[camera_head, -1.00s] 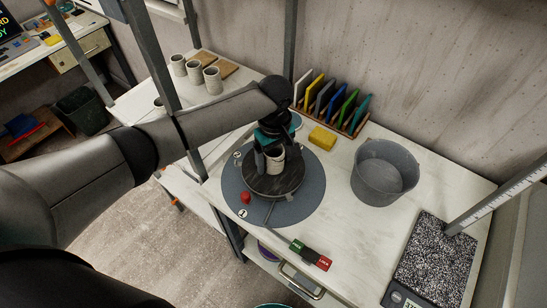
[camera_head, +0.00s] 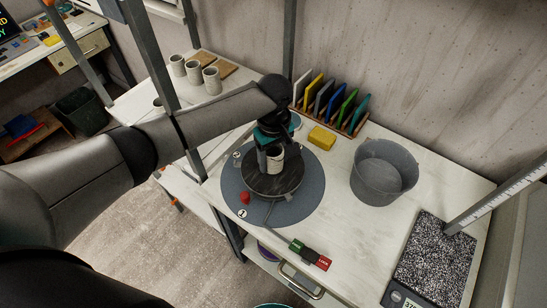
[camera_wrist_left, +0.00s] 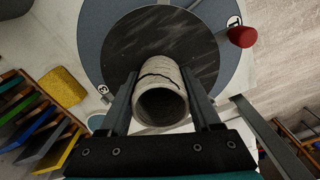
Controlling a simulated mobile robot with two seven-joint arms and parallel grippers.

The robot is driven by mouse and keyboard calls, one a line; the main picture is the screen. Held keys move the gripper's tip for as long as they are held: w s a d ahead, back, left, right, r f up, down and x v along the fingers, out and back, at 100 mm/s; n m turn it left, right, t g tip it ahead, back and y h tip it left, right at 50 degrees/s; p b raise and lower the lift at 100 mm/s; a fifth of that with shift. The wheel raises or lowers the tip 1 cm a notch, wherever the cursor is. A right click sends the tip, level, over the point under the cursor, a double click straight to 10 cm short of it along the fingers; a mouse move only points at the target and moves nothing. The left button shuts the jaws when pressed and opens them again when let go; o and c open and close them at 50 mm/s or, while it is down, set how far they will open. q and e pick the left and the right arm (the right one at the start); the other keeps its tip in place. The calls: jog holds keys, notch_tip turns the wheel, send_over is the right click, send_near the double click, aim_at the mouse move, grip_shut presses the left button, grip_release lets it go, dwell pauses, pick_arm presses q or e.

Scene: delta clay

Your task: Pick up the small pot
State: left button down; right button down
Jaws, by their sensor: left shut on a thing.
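The small pot (camera_head: 275,158) is a pale grey cylinder on the dark round wheel plate (camera_head: 290,184). In the left wrist view the pot (camera_wrist_left: 161,88) shows its open mouth and a dark crack-like line along its side. My left gripper (camera_head: 268,157) reaches down from above, with its fingers (camera_wrist_left: 160,100) on both sides of the pot and shut on it. The pot looks upright, at or close above the plate; I cannot tell whether it touches. My right gripper is not in view.
A grey bucket (camera_head: 384,174) stands right of the wheel's grey mat (camera_head: 312,200). A yellow sponge (camera_head: 322,137) and a rack of coloured tiles (camera_head: 335,105) are behind. A red knob (camera_head: 244,197) sits at the mat's left. Several pots stand on the left shelf.

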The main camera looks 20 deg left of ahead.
pick_arm(q)
notch_tip(320, 180, up, 20)
jog(key=p, duration=0.3)
jog(key=shift+f, duration=0.25)
dwell(0.8)
